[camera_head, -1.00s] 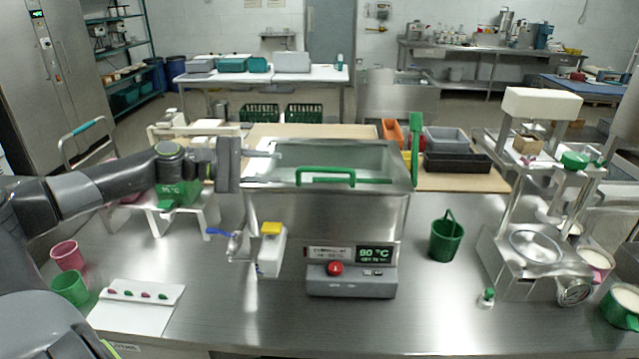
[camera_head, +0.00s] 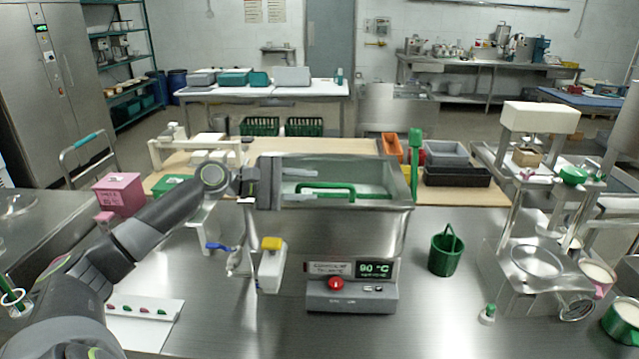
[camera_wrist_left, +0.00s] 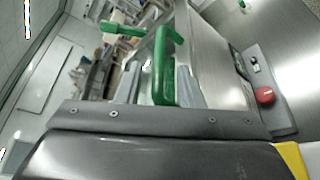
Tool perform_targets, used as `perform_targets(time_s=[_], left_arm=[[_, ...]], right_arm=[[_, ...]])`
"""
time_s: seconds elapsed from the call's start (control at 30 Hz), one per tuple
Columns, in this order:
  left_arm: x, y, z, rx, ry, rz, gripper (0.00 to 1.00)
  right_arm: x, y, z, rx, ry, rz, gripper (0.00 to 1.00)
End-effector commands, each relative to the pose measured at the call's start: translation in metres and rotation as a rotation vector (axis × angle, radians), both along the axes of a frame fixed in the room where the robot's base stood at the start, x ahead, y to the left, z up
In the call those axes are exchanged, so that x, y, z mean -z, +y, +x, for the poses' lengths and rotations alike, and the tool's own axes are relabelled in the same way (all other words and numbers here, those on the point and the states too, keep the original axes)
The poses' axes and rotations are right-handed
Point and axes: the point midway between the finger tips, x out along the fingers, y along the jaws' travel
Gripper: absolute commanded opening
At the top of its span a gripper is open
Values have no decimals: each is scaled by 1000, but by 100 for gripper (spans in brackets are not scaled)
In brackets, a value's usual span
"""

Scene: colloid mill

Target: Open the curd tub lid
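The curd tub (camera_head: 330,235) is a steel box on the bench with a display on its front. Its flat, shiny lid (camera_head: 375,168) lies across the top and carries a green bar handle (camera_head: 338,186). My left gripper (camera_head: 302,186) reaches in from the left at the handle's left end, its two fingers apart. In the left wrist view the green handle (camera_wrist_left: 162,65) stands between the fingers (camera_wrist_left: 158,88), close to the right finger, with a gap at the left one. Whether either finger touches it is unclear. My right gripper is not in view.
A yellow-topped white valve part (camera_head: 271,265) and a control box with a red button (camera_head: 336,284) are at the tub's front. A green post (camera_head: 415,150) rises at its right rear corner. A green bucket (camera_head: 446,250) stands to the right, with clear bench around it.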

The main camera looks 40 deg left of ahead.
Motion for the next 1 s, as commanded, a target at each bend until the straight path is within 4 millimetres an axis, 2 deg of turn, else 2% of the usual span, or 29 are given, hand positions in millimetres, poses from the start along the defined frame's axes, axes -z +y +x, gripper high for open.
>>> perform_targets(time_s=[0.3, 0.7, 0.73, 1.0], left_arm=[[5, -19, 23, 0, 0, -2, 34], [8, -22, 27, 0, 1, 1, 34], [8, -22, 27, 0, 1, 1, 33], [8, -22, 27, 0, 1, 1, 0]], right_arm=[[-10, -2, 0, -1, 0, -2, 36], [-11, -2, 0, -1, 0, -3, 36], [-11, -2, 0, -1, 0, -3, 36], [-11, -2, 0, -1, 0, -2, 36]])
